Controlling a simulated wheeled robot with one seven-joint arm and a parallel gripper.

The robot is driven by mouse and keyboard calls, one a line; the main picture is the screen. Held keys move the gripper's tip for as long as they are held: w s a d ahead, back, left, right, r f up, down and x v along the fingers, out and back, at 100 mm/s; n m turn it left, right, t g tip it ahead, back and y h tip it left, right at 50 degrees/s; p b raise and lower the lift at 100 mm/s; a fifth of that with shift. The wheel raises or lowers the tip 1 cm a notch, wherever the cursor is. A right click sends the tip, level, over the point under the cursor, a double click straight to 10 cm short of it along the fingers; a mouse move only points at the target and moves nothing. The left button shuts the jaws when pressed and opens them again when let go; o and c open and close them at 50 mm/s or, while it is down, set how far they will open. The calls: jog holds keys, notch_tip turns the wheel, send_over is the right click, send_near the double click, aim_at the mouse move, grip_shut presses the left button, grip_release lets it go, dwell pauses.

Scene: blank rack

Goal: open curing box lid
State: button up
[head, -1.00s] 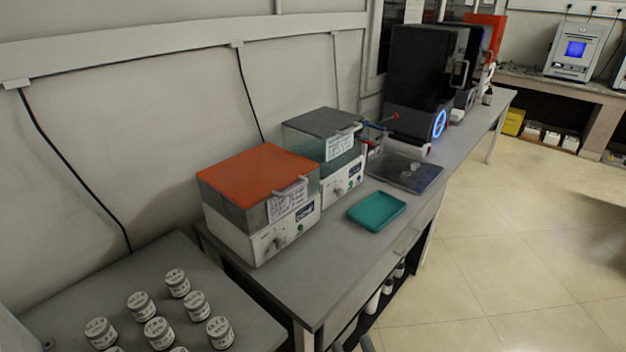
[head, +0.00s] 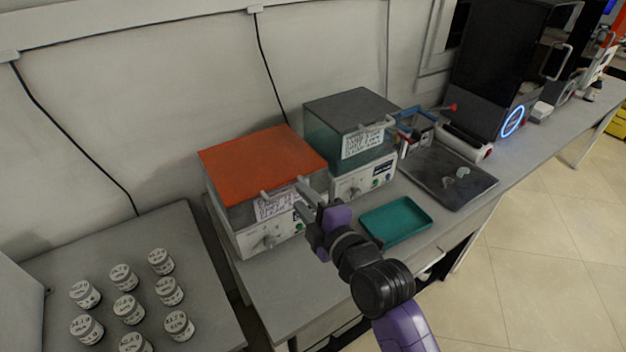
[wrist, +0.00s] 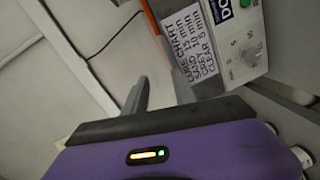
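The curing box with an orange lid (head: 262,163) stands on the bench, its lid shut. A light handle (head: 284,188) sticks out at the lid's front edge. A second box with a dark grey lid (head: 352,107) stands behind it to the right, also shut. My gripper (head: 304,202) is at the front right of the orange-lidded box, close to the handle; contact cannot be told. Its fingers are apart, with nothing seen between them. In the wrist view, the fingers (wrist: 156,78) are beside the box's printed label (wrist: 194,42) and the orange lid edge (wrist: 150,16).
A teal tray (head: 396,220) lies just right of my arm. A dark tray (head: 447,176) and a black machine (head: 503,70) stand farther along the bench. Several labelled jars (head: 128,309) stand on the lower left table. The floor at right is clear.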

aim_at(288, 191)
jog(key=shift+w+a+f+n+g+p, duration=0.15)
jog(key=shift+w+a+f+n+p, duration=0.4)
jog(key=shift+w, duration=0.45)
jog(key=shift+w+a+f+n+g+p, duration=0.25)
jog(key=shift+w+a+f+n, duration=0.15)
jog(key=shift+w+a+f, duration=0.55)
jog(key=shift+w+a+f+n+g+p, duration=0.1)
jog(key=shift+w+a+f+n+p, duration=0.4)
jog(key=shift+w, duration=0.6)
jog(key=shift+a+r, duration=0.1)
jog(key=shift+r, duration=0.05)
jog(key=shift+c, duration=0.2)
grip_shut()
